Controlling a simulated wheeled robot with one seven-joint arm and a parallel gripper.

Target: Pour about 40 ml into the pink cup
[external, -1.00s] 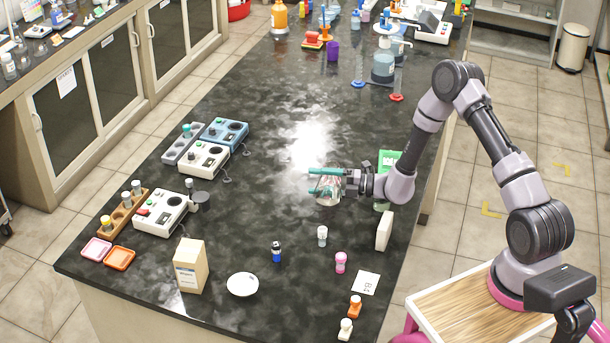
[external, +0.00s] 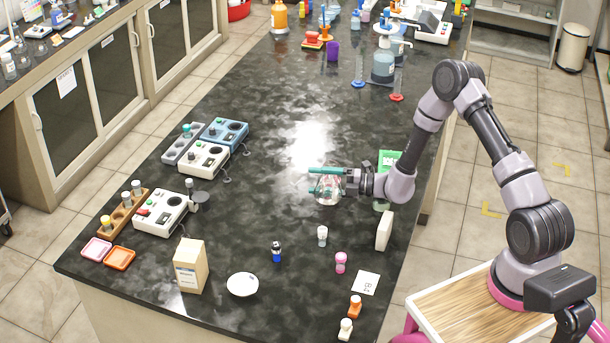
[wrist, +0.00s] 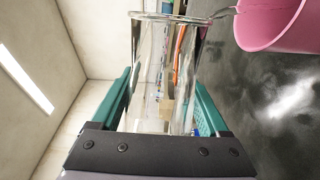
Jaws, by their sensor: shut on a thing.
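My gripper (external: 322,181) is shut on a clear glass beaker (wrist: 165,75), which shows between the two teal fingers in the wrist view. In the external view the fingers are stacked one above the other and the beaker (external: 328,196) is between them. The beaker lies tipped far over, about on its side. Its lip points toward the pink cup (wrist: 272,25), which stands at the upper right of the wrist view. A thin clear strand shows between lip and cup. The liquid levels cannot be read. The cup is not clearly visible in the external view.
A green box (external: 388,160) stands right behind my wrist and a white block (external: 384,230) in front of it.

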